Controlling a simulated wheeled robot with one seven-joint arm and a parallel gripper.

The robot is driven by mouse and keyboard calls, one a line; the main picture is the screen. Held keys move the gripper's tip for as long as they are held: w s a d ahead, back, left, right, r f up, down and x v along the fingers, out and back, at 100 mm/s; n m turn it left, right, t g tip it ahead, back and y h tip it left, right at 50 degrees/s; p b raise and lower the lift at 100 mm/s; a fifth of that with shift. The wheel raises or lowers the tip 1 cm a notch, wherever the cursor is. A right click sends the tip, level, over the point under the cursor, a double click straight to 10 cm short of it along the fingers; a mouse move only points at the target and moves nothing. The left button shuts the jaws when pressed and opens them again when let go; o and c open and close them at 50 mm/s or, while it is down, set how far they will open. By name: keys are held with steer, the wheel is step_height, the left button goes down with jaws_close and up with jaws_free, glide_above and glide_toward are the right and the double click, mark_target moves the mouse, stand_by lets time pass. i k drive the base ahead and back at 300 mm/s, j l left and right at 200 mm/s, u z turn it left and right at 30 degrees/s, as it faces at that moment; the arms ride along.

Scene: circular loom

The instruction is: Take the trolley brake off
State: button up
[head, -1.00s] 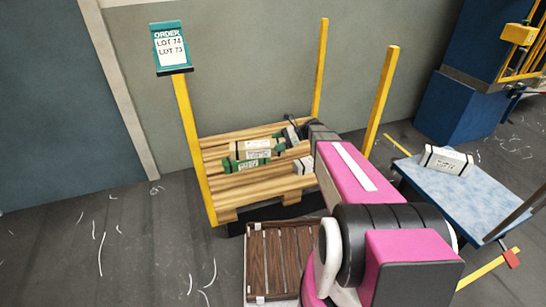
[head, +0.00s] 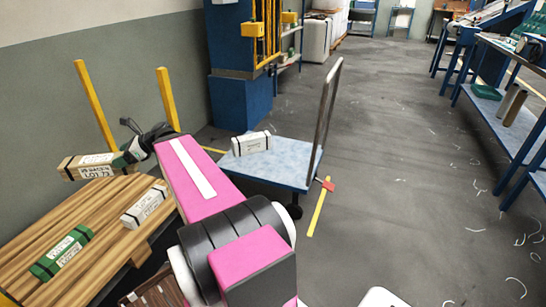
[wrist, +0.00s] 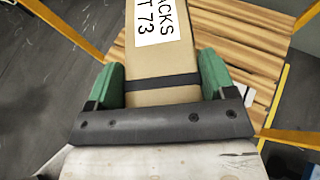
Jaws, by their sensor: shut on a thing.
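The blue-topped trolley (head: 285,172) stands on the floor right of my arm, with a dark upright handle (head: 329,105) at its right end. A red pedal (head: 327,184), likely its brake, sticks out at the near right corner; whether it is pressed down I cannot tell. A white strapped package (head: 252,143) lies on the trolley. My gripper (head: 130,153) is away to the left, over the wooden pallet. Its green fingers are shut on a tan package (head: 90,166) with a dark strap; the package also shows in the wrist view (wrist: 162,62), its label partly reading 73.
The slatted pallet (head: 95,215) at the left holds a green package (head: 62,252) and a white package (head: 145,205). Yellow posts (head: 95,105) rise behind. A blue machine column (head: 238,80) stands behind the trolley. Open floor (head: 400,170) lies to its right, before blue benches (head: 510,130).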

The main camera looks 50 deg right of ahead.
mark_target(274, 159)
steer(key=z, duration=0.45)
steer(key=l+z, duration=0.1)
steer(key=z, duration=0.35)
steer(key=l+z, duration=0.1)
steer(key=z, duration=0.3)
steer(key=l+z, duration=0.1)
steer(key=z, duration=0.35)
steer(key=l+z, duration=0.1)
steer(key=z, duration=0.8)
steer(key=l+z, duration=0.15)
steer(key=z, duration=0.3)
steer(key=i+l+z, duration=0.1)
steer(key=z, duration=0.3)
steer(key=i+z, duration=0.15)
steer(key=z, duration=0.2)
steer(key=i+u, duration=0.15)
steer(key=i, duration=0.25)
steer(key=i+l+u, duration=0.2)
steer(key=i, duration=0.2)
steer(key=i+u, duration=0.2)
steer(key=u, duration=0.3)
steer(key=i+u, duration=0.25)
steer(key=u, duration=0.25)
steer(key=i+l+u, duration=0.1)
steer(key=u, duration=0.4)
steer(key=i+j+u, duration=0.15)
steer(key=u, duration=0.3)
steer(key=i+j+u, duration=0.15)
steer(key=u, duration=0.3)
steer(key=j, duration=0.2)
